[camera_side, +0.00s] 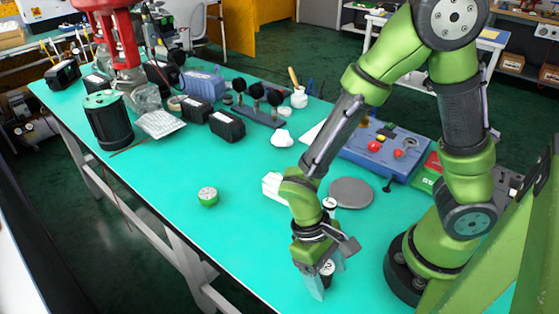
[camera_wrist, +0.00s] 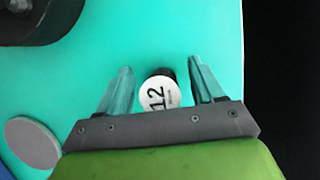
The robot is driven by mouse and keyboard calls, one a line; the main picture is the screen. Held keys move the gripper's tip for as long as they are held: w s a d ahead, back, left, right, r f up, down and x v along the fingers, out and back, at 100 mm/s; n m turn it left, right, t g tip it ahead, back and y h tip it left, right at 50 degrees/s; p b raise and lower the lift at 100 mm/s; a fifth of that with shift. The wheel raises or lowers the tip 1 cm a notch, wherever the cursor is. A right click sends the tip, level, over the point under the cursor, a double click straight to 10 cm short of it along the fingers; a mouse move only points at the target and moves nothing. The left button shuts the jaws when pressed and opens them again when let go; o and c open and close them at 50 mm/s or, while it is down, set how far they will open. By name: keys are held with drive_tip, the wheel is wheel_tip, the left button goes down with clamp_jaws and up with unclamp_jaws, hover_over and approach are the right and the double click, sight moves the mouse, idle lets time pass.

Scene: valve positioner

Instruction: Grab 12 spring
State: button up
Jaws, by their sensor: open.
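The spring marked 12 (camera_wrist: 159,94) shows in the wrist view as a small dark piece with a round white top bearing "12". It stands between the two fingers of my gripper (camera_wrist: 162,85), with a gap on either side. The gripper is open. In the side view my gripper (camera_side: 322,282) points down near the table's front edge, and the white and black top of the spring (camera_side: 328,268) shows between its fingers. The spring's lower part is mostly hidden by the fingers there.
Another white-topped piece (camera_side: 329,204) stands behind my wrist, near a grey disc (camera_side: 351,193). A green round piece with a white top (camera_side: 208,196) stands alone to the left. A blue panel with red knobs (camera_side: 385,147) lies behind. The turquoise table (camera_side: 240,245) is clear at front left.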

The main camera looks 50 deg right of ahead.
drive_tip(key=shift+f, duration=0.1)
drive_tip(key=shift+c, duration=0.4)
drive_tip(key=c, duration=1)
